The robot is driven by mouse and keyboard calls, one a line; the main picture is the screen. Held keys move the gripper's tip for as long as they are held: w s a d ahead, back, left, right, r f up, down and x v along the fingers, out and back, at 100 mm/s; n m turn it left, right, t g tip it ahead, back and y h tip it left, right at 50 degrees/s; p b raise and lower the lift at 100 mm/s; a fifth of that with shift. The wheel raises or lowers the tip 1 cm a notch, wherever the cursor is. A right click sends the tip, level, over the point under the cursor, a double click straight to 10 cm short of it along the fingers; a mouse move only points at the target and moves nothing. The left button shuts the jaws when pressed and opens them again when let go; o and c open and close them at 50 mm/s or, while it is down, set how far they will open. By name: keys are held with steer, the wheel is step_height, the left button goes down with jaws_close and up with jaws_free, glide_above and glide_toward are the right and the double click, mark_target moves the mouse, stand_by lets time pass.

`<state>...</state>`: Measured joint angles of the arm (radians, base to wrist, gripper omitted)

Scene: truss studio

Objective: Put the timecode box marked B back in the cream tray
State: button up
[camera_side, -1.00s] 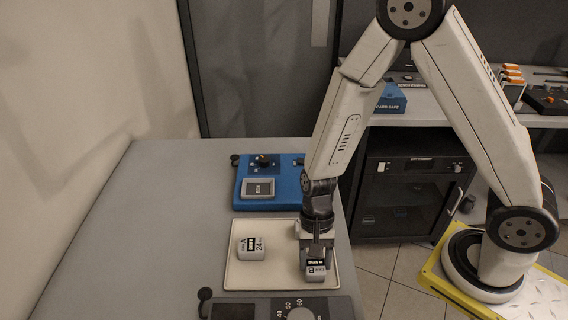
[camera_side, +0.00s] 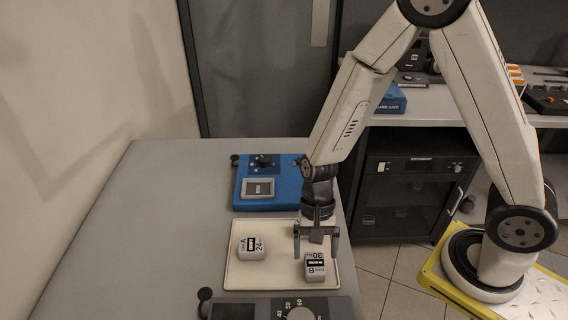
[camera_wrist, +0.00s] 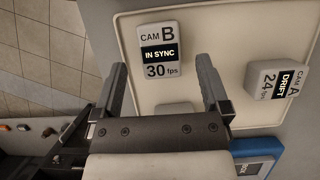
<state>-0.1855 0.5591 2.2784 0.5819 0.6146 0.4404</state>
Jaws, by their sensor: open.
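The timecode box marked B (camera_side: 315,267) lies in the right part of the cream tray (camera_side: 270,279). In the wrist view box B (camera_wrist: 161,50) shows "CAM B", "IN SYNC" and "30 fps". The tray's surface (camera_wrist: 215,45) surrounds it there. My gripper (camera_side: 316,252) is open and empty, just above and behind box B in the side view. In the wrist view its two fingers (camera_wrist: 162,82) stand apart, with box B lying beyond and between them. Box A (camera_side: 251,248), marked "DRIFT" and "24 fps", lies in the tray's left part; it also shows in the wrist view (camera_wrist: 275,79).
A blue device (camera_side: 285,187) with a knob sits behind the tray. A dark device (camera_side: 255,309) with a dial sits in front of it. The grey table (camera_side: 150,220) is clear to the left. A shelf (camera_side: 440,112) with equipment stands at the back right.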

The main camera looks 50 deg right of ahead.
steer(key=v, duration=0.9)
steer(key=shift+d+r, duration=0.15)
stand_by(0.4)
steer(key=s+d+r+n+t+h, duration=0.1)
steer(key=d+n+t+h, duration=0.2)
steer(key=d+n+t, duration=0.2)
steer(key=shift+d+r+n+t, duration=0.4)
steer(key=shift+d+n, duration=1.15)
steer(key=shift+n, duration=0.45)
steer(key=shift+f, duration=0.1)
